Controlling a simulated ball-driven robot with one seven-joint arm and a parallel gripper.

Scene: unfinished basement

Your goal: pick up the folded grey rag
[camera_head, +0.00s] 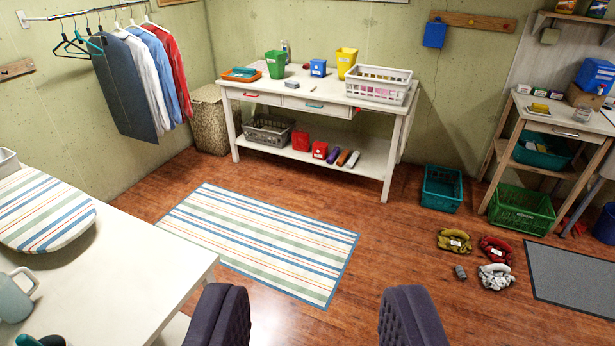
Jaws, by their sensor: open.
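My gripper (314,312) is open and empty, its two dark ribbed fingers wide apart at the bottom edge. Which thing is the folded grey rag I cannot tell for certain. A small grey piece (460,272) lies on the wooden floor at the right, beside several bundles. Another small flat grey piece (292,85) lies on the white workbench (310,112) at the back. Both are too small to show folds clearly. Both are well beyond my gripper, which touches neither.
Yellow (454,241), red (496,251) and whitish (496,277) bundles lie on the floor near a grey mat (572,278). Teal (442,188) and green (521,208) crates stand behind. A white table (120,280) fills the lower left. A striped rug (262,240) covers the mid floor.

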